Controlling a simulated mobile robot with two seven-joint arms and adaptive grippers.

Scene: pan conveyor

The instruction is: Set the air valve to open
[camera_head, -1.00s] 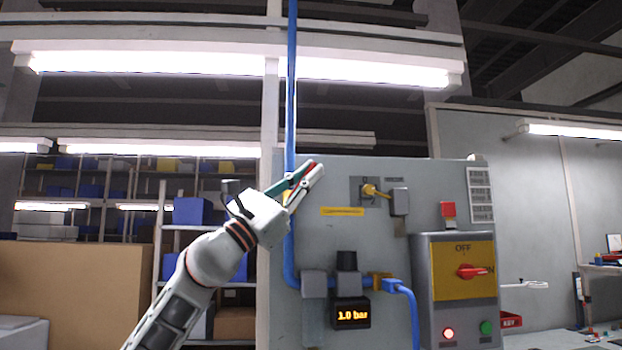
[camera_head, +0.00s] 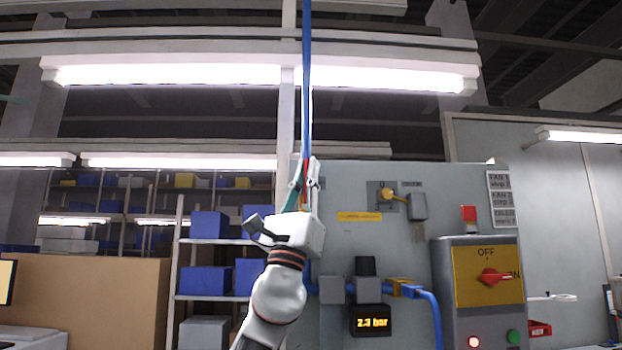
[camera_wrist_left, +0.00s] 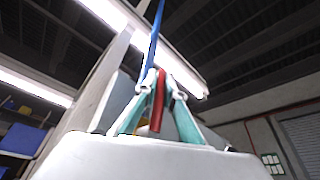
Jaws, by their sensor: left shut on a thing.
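The air valve's red handle (camera_head: 306,173) stands nearly upright, along the vertical blue air pipe (camera_head: 306,80). My left gripper (camera_head: 311,166) is shut on the handle from below, in front of the panel's left edge. In the left wrist view the red handle (camera_wrist_left: 158,100) shows between the two fingers of the gripper (camera_wrist_left: 162,78), with the blue pipe rising behind it. The valve body is hidden behind my gripper. The pressure display (camera_head: 373,321) reads 2.3 bar. My right gripper is not in view.
The grey panel (camera_head: 350,240) carries a yellow key switch (camera_head: 392,195). Shelves with blue bins (camera_head: 209,225) stand behind on the left.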

